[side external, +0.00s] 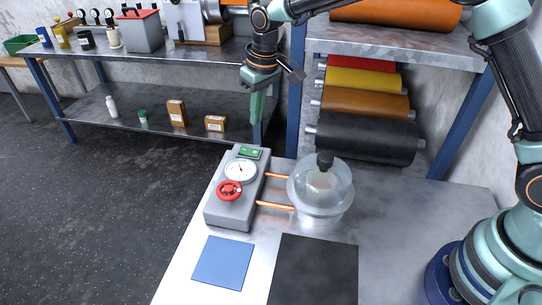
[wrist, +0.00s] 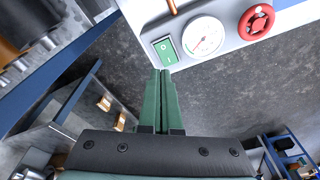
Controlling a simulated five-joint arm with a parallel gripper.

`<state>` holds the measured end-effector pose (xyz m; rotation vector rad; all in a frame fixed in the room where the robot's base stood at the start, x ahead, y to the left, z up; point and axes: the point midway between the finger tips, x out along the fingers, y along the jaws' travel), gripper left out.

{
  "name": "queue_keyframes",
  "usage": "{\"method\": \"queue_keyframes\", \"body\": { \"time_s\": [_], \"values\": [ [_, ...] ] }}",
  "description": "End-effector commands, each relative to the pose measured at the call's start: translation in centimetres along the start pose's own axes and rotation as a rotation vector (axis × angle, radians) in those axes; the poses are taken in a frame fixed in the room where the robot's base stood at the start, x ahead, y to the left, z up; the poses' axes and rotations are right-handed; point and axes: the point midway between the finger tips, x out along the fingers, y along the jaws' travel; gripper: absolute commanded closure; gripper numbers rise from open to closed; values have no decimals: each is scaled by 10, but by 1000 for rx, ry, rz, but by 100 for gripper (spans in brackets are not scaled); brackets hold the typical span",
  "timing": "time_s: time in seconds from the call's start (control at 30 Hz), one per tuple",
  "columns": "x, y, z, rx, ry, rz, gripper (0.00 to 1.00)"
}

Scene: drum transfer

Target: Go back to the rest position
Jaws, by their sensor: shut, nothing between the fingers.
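My gripper (side external: 257,107) hangs pointing down beyond the far left corner of the work table, above and behind the grey control box (side external: 233,188). In the wrist view its two green fingers (wrist: 160,72) are pressed together with nothing between them. The control box carries a round gauge (wrist: 204,36), a red handwheel (wrist: 256,21) and a green switch (wrist: 165,48). Two copper pipes join the box to a metal drum with a clear domed lid (side external: 320,185) and a black knob. The lid sits on the drum.
A blue square (side external: 222,262) and a black mat (side external: 315,270) lie on the table (side external: 395,230). A rack of coloured rolls (side external: 360,138) stands behind. A steel bench (side external: 170,60) with bottles and boxes stands at the back left. The floor (side external: 100,200) at left is clear.

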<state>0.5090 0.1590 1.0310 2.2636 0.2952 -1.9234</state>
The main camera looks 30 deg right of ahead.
Motion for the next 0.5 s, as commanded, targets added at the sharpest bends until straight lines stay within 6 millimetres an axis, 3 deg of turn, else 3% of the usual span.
{"method": "queue_keyframes", "body": {
  "time_s": [0.2, 0.5],
  "values": [
    [-62, 30, 26, 47, 67, 8, 100],
    [-126, 65, 90, 114, 157, 28, 100]
  ]
}}
